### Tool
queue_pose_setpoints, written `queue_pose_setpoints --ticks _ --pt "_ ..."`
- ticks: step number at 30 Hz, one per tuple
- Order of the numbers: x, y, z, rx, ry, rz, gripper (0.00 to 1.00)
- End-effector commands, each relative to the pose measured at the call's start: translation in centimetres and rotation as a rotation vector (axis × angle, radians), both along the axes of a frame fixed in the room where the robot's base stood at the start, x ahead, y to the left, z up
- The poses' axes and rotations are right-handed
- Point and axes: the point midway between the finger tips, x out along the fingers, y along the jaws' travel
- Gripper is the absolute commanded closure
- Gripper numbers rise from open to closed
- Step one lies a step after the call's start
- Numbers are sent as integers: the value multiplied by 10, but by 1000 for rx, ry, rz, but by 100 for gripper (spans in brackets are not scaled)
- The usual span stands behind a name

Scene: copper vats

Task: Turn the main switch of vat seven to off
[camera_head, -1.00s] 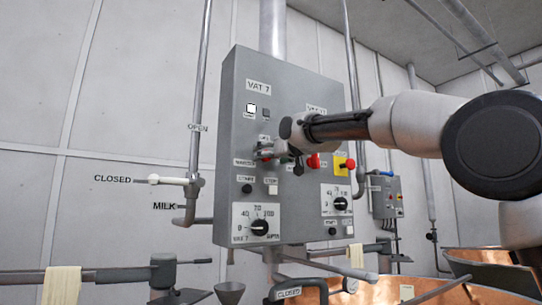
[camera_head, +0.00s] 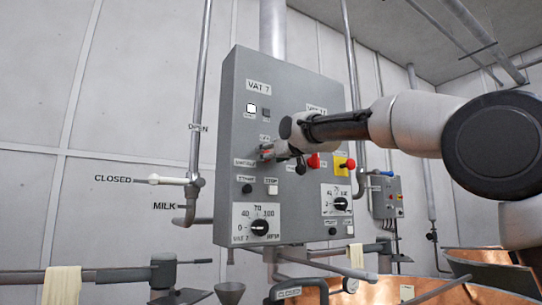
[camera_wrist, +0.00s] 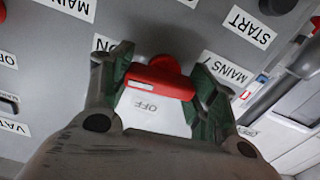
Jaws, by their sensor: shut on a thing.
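The red main switch handle (camera_wrist: 158,82) of vat seven lies between the two fingers of my gripper (camera_wrist: 162,72) in the wrist view, and the gripper is shut on it. A white plate marked OFF (camera_wrist: 150,112) shows beside the handle, between the fingers. A label ending in N (camera_wrist: 104,43), partly covered by a finger, and a MAINS 7 label (camera_wrist: 226,72) flank the gripper. In the head view my gripper (camera_head: 270,152) is at the middle of the grey panel marked VAT 7 (camera_head: 259,86) and hides most of the switch. The handle's exact angle is hard to tell.
Below are a black button (camera_head: 246,189), a white STOP button (camera_head: 271,189) and a dial (camera_head: 259,228). Copper vats (camera_head: 350,292) lie lower right.

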Motion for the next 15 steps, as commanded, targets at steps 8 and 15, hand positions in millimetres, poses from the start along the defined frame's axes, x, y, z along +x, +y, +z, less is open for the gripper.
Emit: queue_pose_setpoints --ticks 8,15 --pt "0 1 0 -192 -127 0 65" --pt "-1 1 1 -381 -255 1 65"
